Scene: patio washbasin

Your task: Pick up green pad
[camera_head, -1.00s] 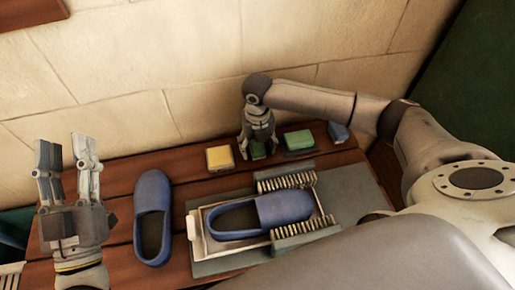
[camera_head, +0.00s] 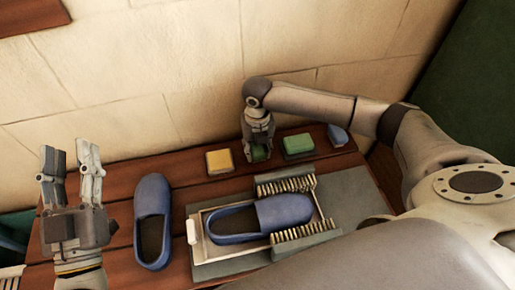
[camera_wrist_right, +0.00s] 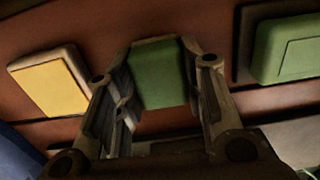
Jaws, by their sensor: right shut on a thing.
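A green pad (camera_wrist_right: 160,75) is between the fingers of my right gripper (camera_wrist_right: 158,80) in the right wrist view. In the head view my right gripper (camera_head: 259,150) is shut on this green pad (camera_head: 261,155), at the back of the wooden table, and the fingers partly hide it. Whether the pad is clear of the table cannot be told. A second green block (camera_head: 298,145) lies to its right; it also shows in the right wrist view (camera_wrist_right: 290,48). My left gripper (camera_head: 72,172) is open and empty at the left.
A yellow pad (camera_head: 219,161) lies left of the right gripper. A blue slipper (camera_head: 152,195) lies on the table (camera_head: 118,212). Another blue slipper (camera_head: 275,210) sits in a tray (camera_head: 207,262) between two brushes (camera_head: 285,184). A small blue item (camera_head: 338,134) lies at the back right. The stone wall (camera_head: 200,70) is close behind.

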